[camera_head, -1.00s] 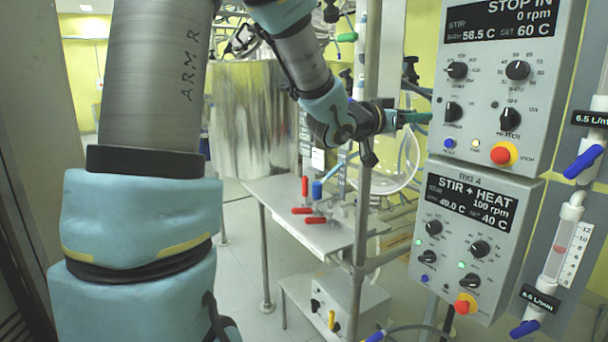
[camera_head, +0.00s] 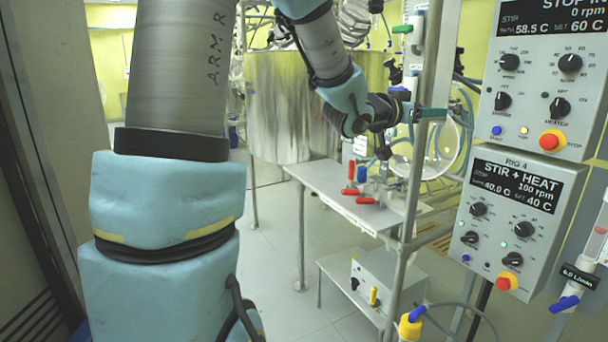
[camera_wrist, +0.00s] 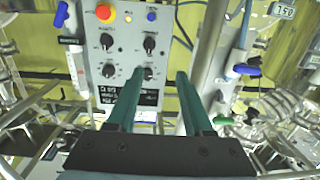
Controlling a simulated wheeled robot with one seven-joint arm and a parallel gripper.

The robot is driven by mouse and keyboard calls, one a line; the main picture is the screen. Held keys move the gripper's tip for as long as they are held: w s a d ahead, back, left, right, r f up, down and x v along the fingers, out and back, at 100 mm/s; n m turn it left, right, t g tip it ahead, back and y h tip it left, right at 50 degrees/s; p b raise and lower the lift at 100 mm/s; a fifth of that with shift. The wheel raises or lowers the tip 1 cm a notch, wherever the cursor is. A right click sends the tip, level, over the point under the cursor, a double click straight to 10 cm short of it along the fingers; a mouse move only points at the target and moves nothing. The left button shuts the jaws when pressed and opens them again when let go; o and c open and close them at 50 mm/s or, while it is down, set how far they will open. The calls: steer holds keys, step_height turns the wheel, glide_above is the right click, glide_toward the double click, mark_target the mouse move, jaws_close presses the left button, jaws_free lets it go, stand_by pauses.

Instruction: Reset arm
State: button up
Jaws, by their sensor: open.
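My gripper (camera_head: 440,113) reaches out to the right in the head view, in front of the steel frame and left of the control boxes. In the wrist view my gripper (camera_wrist: 158,75) shows two teal fingers, parallel and well apart, with nothing held between them. A grey control box with knobs (camera_wrist: 122,45) appears upside down beyond the fingertips. My arm comes down at the left of the head view, its elbow bent toward the frame.
The upper control box (camera_head: 550,90) and lower control box (camera_head: 512,215) stand at right, with a flowmeter beside them. A metal shelf (camera_head: 325,185) carries red-handled valves (camera_head: 365,200). A steel vessel (camera_head: 290,110) stands behind. Steel post (camera_head: 425,150) stands close to my gripper. Floor is open at centre left.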

steer(key=a+f+n+y, duration=0.3)
steer(key=a+f+y, duration=0.4)
steer(key=a, duration=0.4)
steer(key=a+f+n+y, duration=0.4)
steer(key=a+f+y, duration=0.1)
steer(key=a+f, duration=0.5)
steer(key=s+a+f+n+g+y, duration=0.1)
steer(key=s+a+f+g, duration=0.2)
steer(key=s+a, duration=0.3)
steer(key=s+a+f+n+g+y+p, duration=0.1)
steer(key=s+a+f+n+g, duration=0.1)
steer(key=s+a, duration=0.4)
steer(key=s+f+g, duration=0.1)
steer(key=s+g, duration=0.1)
steer(key=s, duration=0.1)
steer(key=shift+s+a+f+g+y, duration=0.15)
steer(key=shift+a+f+g+y, duration=0.05)
steer(key=shift+f+g+y, duration=0.1)
